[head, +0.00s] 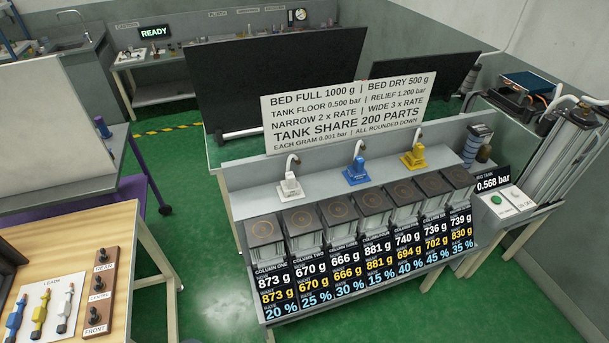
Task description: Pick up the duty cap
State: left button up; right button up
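I cannot pick out a thing marked as the duty cap. Three fittings stand on the back ledge of the column bench: a white one (290,186), a blue one (357,170) and a yellow one (414,156). Each has a bent metal spout above it. I cannot tell whether one of them is the cap. On the wooden table at the lower left, a pale board holds a blue lead (15,318), a yellow lead (40,312) and a white lead (66,308). Neither of my grippers is in view.
Several square-topped columns (264,229) line the bench above weight and percent displays. A large sign (345,112) stands behind. A brown switch strip (101,290) lies on the wooden table (90,228). A pressure display (490,182) is at right. Green floor (195,275) is clear between the tables.

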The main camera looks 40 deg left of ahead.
aim_at(289, 187)
jog(key=j+u, duration=0.1)
jog(key=u, duration=1.2)
jog(key=i+l, duration=0.05)
